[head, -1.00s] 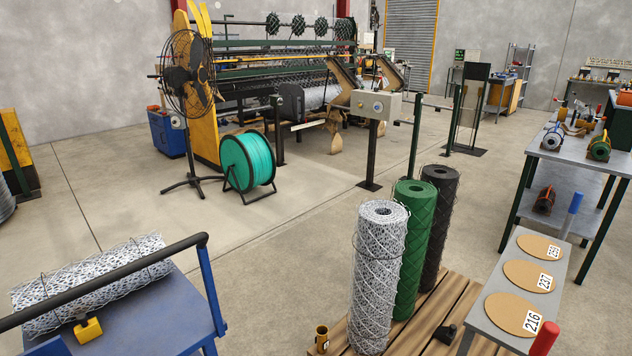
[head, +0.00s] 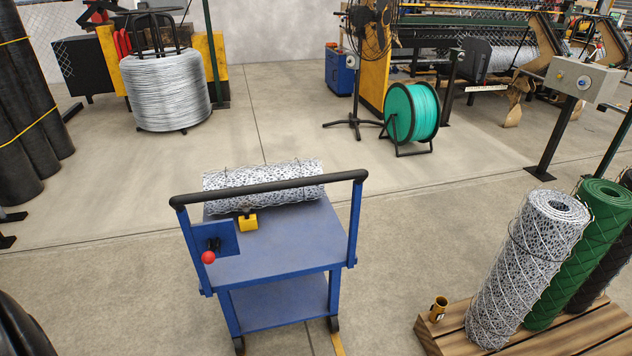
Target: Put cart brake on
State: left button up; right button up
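The blue cart (head: 290,246) stands in the middle of the head view, with a black push handle (head: 270,189) facing me. On the handle's left side is a small blue plate (head: 222,241) with a black lever that ends in a red ball knob (head: 208,257). The knob hangs low, towards me; I take this for the brake lever. A roll of galvanized mesh (head: 225,182) lies across the cart's top, with a yellow block (head: 248,223) in front of it. Neither of my grippers is in view.
A wooden pallet (head: 431,340) with upright mesh rolls (head: 525,265) and a small brass-coloured cup (head: 438,308) is right of the cart. A green wire spool (head: 411,112), a fan (head: 372,35) and a wire coil (head: 165,92) stand behind. Floor around the cart is largely clear.

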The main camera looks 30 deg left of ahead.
aim_at(208, 258)
jog(key=u, duration=1.35)
